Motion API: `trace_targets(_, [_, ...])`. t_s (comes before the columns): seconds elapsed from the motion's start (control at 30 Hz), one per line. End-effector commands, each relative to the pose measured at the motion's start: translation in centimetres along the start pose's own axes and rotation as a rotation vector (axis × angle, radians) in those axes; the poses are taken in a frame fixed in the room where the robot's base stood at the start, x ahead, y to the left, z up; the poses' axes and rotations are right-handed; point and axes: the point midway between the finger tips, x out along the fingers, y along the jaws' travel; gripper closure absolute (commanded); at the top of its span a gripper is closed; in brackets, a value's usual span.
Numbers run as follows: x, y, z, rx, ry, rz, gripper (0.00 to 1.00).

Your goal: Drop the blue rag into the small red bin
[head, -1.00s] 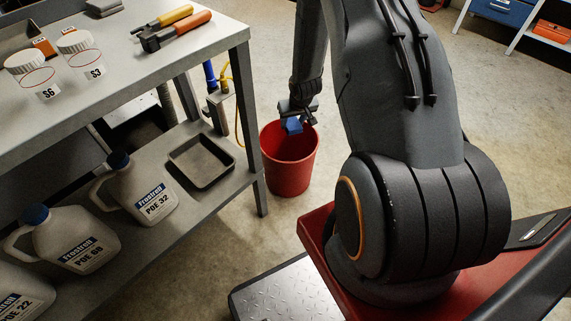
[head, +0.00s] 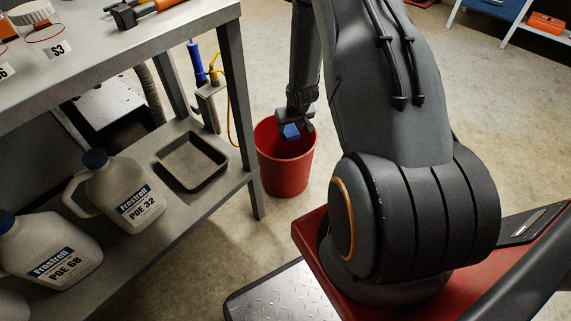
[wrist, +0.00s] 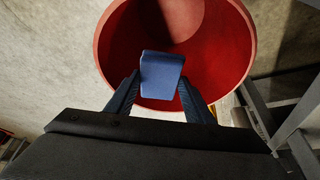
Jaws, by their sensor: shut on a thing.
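The small red bin (head: 286,167) stands on the floor beside the right end of the workbench. Its open mouth also fills the upper middle of the wrist view (wrist: 225,50). The blue rag (head: 291,131) is held between the fingers of my gripper (head: 297,124). In the wrist view the rag (wrist: 161,75) sits between both fingertips (wrist: 160,88), over the bin's opening. My gripper points down, shut on the rag. The head view shows the rag at about the level of the bin's rim; its exact height is hard to tell.
The workbench leg (head: 236,120) stands close to the left of the bin. A grey tray (head: 192,162) and white jugs (head: 122,195) are on the lower shelf. Open concrete floor (head: 400,25) lies behind and to the right.

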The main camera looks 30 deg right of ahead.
Motion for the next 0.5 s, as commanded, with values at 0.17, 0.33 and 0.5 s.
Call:
trace_targets(0.17, [0.38,-0.01,0.15,0.0,0.0,0.0,0.73])
trace_targets(0.33, [0.31,-0.01,0.14,0.0,0.0,0.0,0.51])
trace_targets(0.5, [0.32,-0.02,0.14,0.0,0.0,0.0,0.3])
